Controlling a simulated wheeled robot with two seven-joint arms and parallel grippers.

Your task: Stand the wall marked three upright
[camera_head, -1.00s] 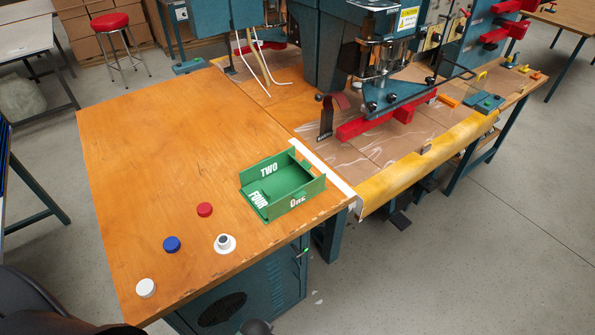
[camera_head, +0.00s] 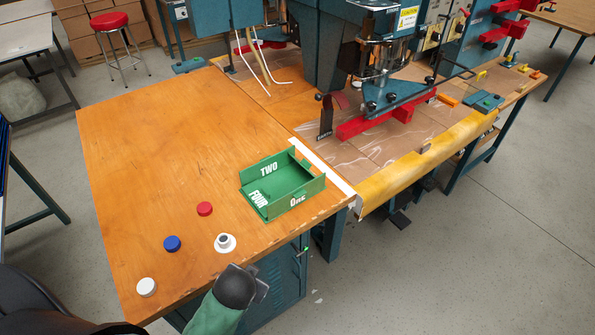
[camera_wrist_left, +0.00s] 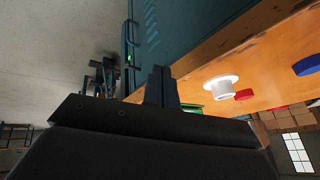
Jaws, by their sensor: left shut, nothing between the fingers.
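The green box (camera_head: 250,208) sits near the table's right front edge. Its walls marked TWO (camera_head: 269,169) and ONE (camera_head: 305,197) stand upright. The panel marked FOUR (camera_head: 259,199) lies low at the left. I cannot read a mark three on any wall; the box's right end shows only partly. My left gripper (camera_head: 261,288) is just off the front table edge, below the box in the picture and apart from it. In the left wrist view its fingers (camera_wrist_left: 161,87) are shut and empty; a bit of green shows behind them. My right gripper is not in view.
A white flanged fitting (camera_head: 225,243), a red cap (camera_head: 205,209), a blue cap (camera_head: 172,243) and a white cap (camera_head: 146,287) lie left of the box. The table's left and back are clear.

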